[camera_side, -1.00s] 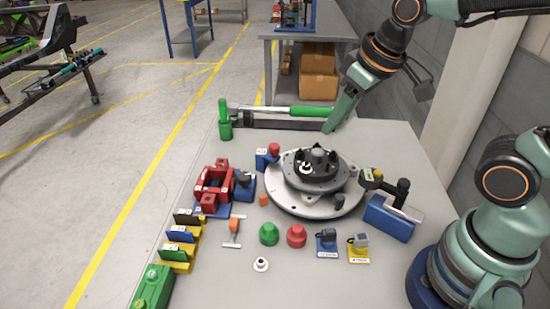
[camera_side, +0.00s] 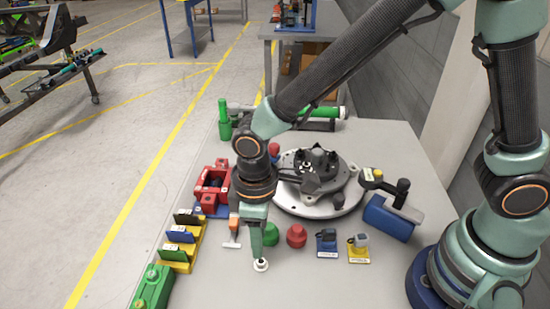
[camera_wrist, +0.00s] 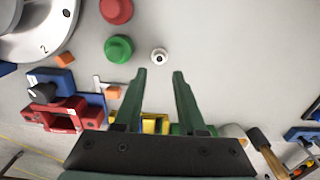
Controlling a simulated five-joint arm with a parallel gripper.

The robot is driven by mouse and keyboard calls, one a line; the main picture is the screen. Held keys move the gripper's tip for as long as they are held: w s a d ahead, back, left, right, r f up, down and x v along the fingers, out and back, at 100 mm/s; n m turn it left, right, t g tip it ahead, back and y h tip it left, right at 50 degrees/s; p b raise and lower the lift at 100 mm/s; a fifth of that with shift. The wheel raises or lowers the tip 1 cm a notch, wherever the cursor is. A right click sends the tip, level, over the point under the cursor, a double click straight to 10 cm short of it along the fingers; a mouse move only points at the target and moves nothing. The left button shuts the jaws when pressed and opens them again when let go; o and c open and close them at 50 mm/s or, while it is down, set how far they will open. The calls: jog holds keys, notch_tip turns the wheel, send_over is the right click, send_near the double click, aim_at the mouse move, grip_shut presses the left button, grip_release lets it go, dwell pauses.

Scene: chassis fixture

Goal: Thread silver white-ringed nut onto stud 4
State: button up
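The silver white-ringed nut (camera_side: 261,265) lies flat on the bare table front, and it shows in the wrist view (camera_wrist: 159,56) just beyond my fingertips. My gripper (camera_wrist: 159,73) is open and empty, its two green fingers spread to either side of the line to the nut. In the side view my gripper (camera_side: 258,256) points down right at the nut; I cannot tell whether it touches. The round grey chassis fixture (camera_side: 330,207) with dark upright studs stands behind and to the right, partly hidden by my arm. Its numbered rim (camera_wrist: 45,42) shows a 2; I cannot pick out stud 4.
A green knob (camera_side: 270,234) and a red knob (camera_side: 297,236) stand close to the nut. An orange-and-silver T-shaped tool (camera_side: 232,232), a red vise (camera_side: 212,183) and yellow holders (camera_side: 182,252) are to the left.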

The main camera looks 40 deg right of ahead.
aim_at(261, 261)
jog(key=shift+f, duration=3.35)
jog(key=shift+c, duration=0.3)
grip_shut()
jog(key=shift+r, duration=1.2)
jog(key=shift+r, duration=0.1)
